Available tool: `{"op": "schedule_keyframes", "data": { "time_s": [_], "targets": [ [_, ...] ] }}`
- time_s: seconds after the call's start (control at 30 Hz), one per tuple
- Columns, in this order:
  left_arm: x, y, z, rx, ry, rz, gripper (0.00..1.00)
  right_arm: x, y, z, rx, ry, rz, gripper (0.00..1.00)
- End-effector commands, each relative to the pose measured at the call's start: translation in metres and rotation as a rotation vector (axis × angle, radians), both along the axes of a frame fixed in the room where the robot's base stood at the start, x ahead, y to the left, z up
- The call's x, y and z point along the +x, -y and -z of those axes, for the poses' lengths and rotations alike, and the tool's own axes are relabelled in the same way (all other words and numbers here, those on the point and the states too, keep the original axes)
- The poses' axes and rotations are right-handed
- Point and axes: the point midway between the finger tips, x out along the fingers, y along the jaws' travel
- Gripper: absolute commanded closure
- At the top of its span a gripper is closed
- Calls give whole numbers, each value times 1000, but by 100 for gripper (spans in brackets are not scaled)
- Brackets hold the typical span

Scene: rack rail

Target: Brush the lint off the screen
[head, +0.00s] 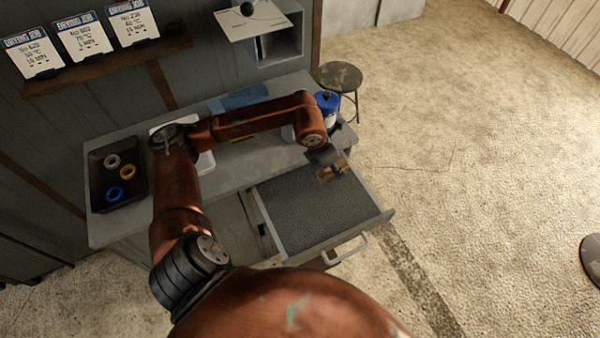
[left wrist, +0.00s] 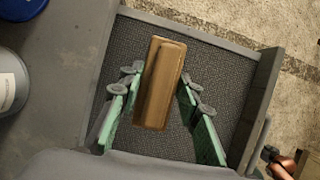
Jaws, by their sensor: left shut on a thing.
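The brush (left wrist: 164,82) is a brown wooden block in the left wrist view, lying lengthwise between the fingers of my left gripper (left wrist: 158,98). My left gripper (head: 326,166) is shut on it over the open drawer, and the brush shows small in the head view (head: 332,171). The dark speckled mesh surface in the drawer, which looks like the screen (head: 310,212), also shows in the left wrist view (left wrist: 215,75). I cannot tell whether the brush touches it. No separate lint clump is distinct. A rust and black part at the lower right of the left wrist view may be my right arm.
The drawer (head: 376,222) stands pulled out, with a pale handle (head: 346,249). A black tray (head: 104,199) with coloured rings sits on the bench (head: 225,182). A blue canister (head: 327,104) stands near the bench's right end. A stool (head: 341,77) is behind. Open floor lies right.

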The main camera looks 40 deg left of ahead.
Motion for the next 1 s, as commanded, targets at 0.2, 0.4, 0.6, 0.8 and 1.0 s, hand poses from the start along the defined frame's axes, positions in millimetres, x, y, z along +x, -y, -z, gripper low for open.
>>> {"op": "schedule_keyframes", "data": {
  "time_s": [0.2, 0.4, 0.6, 0.8, 1.0],
  "targets": [
    [0, -1, -23, 1, 1, -2, 91, 4, 0, -12, 0, 6, 0, 73],
    [-1, -2, -35, -1, 1, -3, 91, 6, 0, -18, 0, 10, 0, 73],
    [-1, -2, -35, 0, 0, -3, 91, 5, 0, -18, 0, 9, 0, 73],
    [-1, -2, -35, 0, 0, -3, 91, 6, -1, -17, 0, 10, 1, 73],
    [-1, -2, -34, 1, 0, 4, 91, 6, -3, -17, 3, 10, 2, 73]
  ]
}}
